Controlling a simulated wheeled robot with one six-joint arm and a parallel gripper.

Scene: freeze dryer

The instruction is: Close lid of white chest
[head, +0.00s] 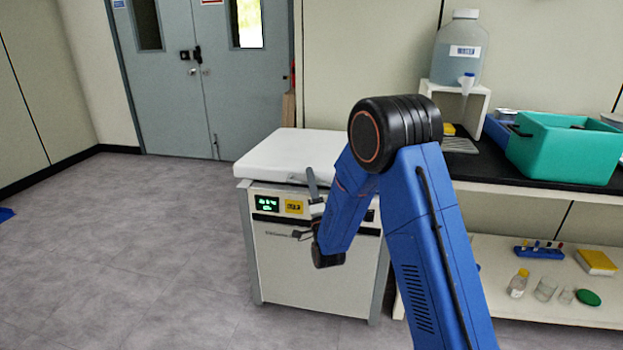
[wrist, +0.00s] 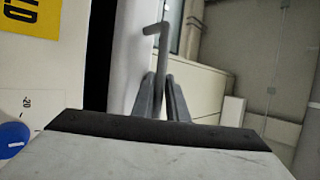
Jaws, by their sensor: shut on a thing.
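The white chest (head: 285,265) stands on the floor, with a green display and a yellow label on its front. Its white lid (head: 280,152) lies over the top, close to the body. In the wrist view a dark strip separates the lid (wrist: 126,55) from the label-bearing front panel (wrist: 55,55). My gripper (head: 316,203) is at the lid's front edge. In the wrist view its fingers (wrist: 161,90) are shut on a grey bent lid handle (wrist: 160,35). My arm hides the chest's right front and part of the lid.
A black-topped bench (head: 540,178) on the right carries a teal bin (head: 565,150) and a water carboy (head: 460,50) on a stand. Its lower shelf (head: 520,305) holds small glassware. Grey double doors (head: 175,80) are behind. The floor (head: 130,250) on the left is mostly clear.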

